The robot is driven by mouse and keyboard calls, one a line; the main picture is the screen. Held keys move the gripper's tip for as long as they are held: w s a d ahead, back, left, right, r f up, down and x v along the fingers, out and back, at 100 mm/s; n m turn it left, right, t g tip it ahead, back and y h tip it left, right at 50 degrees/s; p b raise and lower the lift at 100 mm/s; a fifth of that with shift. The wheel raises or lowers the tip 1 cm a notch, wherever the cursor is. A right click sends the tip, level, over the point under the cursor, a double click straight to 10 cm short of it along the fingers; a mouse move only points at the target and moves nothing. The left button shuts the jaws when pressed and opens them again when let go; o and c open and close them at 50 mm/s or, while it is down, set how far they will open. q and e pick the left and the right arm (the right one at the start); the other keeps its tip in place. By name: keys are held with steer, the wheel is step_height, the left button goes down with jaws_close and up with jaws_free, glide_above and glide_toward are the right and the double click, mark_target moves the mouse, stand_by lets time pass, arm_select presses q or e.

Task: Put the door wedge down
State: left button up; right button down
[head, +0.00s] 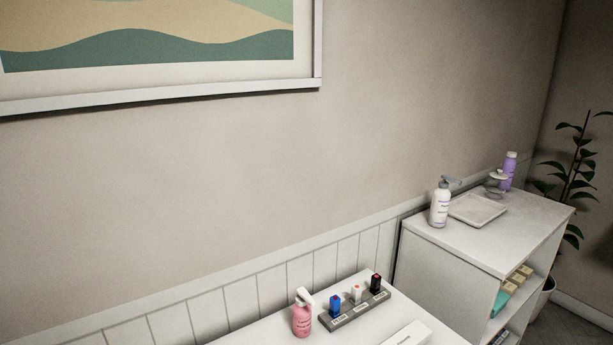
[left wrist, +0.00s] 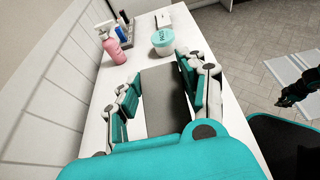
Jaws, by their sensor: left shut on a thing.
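In the left wrist view, my left gripper (left wrist: 162,88) is shut on a dark grey, flat-faced block, the door wedge (left wrist: 163,105). The wedge lies between the teal and white fingers, over the white table (left wrist: 101,103). I cannot tell whether its underside touches the table. The head view shows neither gripper nor the wedge.
A pink spray bottle (head: 301,318) and a labelled rack (head: 355,312) of small bottles stand along the wall side. A white shelf unit (head: 440,270) stands past the table.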

arm_select(q)
steer(key=r, duration=0.1)
steer(key=a+r, duration=0.1)
steer(key=r, duration=0.1)
steer(key=shift+w+a+r, duration=0.1)
steer(key=shift+w+a, duration=0.1)
steer(key=shift+a, duration=0.1)
stand_by(1.1)
